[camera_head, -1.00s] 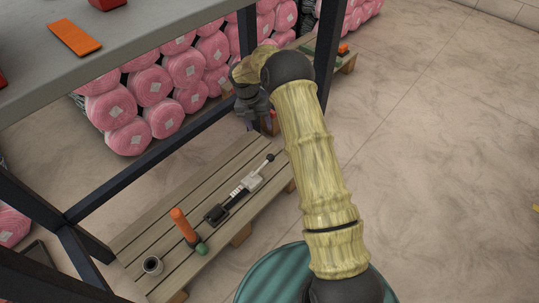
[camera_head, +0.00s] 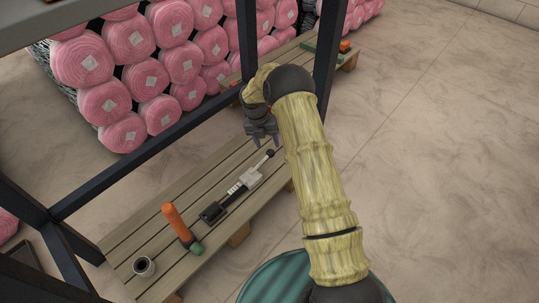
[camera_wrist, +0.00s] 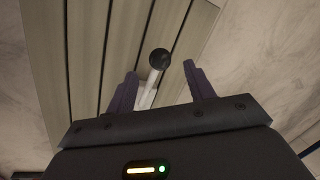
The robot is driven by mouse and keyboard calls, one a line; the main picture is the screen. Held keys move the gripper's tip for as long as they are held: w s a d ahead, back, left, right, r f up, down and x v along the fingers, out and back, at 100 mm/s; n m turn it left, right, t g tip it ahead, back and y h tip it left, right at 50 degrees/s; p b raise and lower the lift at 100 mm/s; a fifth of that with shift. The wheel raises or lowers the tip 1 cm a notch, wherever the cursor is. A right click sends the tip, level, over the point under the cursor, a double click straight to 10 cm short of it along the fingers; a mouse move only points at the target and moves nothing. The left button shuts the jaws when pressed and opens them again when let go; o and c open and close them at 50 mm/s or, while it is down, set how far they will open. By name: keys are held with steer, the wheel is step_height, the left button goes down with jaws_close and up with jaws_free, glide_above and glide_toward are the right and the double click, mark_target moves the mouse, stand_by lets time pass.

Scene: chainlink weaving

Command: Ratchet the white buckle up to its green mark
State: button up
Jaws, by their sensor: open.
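The white buckle (camera_head: 250,178) sits on a dark strap-like bar lying across the low slatted wooden bench. A pale rod with a black knob (camera_head: 270,153) runs from it towards the back right, and a black block is at its other end. A green mark on the bar is too small to make out. My gripper (camera_head: 262,141) is just above and behind the knob, open and empty, pointing down. In the wrist view, the knob (camera_wrist: 160,58) and pale rod lie beyond and between the two open fingers (camera_wrist: 160,68); the buckle is mostly hidden behind my gripper body.
Dark frame posts (camera_head: 327,60) rise close to my arm. Pink rolls (camera_head: 110,100) are stacked behind. Open floor lies right.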

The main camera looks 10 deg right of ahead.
mark_target(270, 150)
steer(key=b+x, duration=0.2)
steer(key=x, duration=0.3)
jaws_close()
